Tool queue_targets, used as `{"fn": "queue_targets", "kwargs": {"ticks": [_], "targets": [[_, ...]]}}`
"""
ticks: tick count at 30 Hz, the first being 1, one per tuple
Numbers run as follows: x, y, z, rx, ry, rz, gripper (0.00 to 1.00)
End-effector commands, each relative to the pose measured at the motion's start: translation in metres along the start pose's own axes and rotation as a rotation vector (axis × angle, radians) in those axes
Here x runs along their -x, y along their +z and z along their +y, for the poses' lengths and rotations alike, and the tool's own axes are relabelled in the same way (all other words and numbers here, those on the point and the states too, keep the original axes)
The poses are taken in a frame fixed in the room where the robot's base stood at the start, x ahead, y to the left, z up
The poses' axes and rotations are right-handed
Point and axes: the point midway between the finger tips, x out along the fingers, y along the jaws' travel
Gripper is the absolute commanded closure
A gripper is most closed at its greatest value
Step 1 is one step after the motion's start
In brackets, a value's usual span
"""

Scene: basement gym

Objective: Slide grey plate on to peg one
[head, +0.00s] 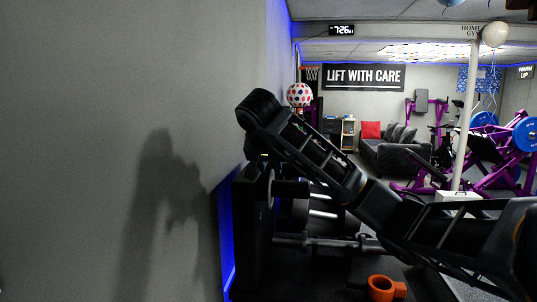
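My black arm crosses the head view from the lower right up to a thick rounded joint at the upper left, close to the grey wall. Below that joint is a dark part with small lights, in front of the dark rack; my gripper's fingers cannot be made out there. A greyish disc edge (270,188) shows upright below it, beside a black cylinder; I cannot tell whether it is the grey plate or a dumbbell end, or whether it is held. Peg one cannot be made out; my arm hides part of the rack (245,235).
The grey wall (120,120) stands close on the left. Bars with bright metal handles (322,214) lie under my arm. An orange mug-shaped thing (380,288) is at the bottom. A dark sofa (385,155), purple gym machines (510,170) and a white post (466,120) stand farther back.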

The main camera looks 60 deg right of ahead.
Motion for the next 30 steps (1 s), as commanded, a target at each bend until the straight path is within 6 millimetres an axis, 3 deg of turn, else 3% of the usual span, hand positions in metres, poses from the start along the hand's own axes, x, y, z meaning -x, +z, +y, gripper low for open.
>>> {"fn": "queue_targets", "kwargs": {"ticks": [5, 18, 30], "targets": [[0.024, -0.007, 0.001, 0.003, 0.002, 0.002, 0.65], [0.059, -0.002, 0.000, 0.003, -0.001, 0.005, 0.65], [0.071, 0.000, 0.000, 0.000, 0.001, 0.000, 0.65]]}}
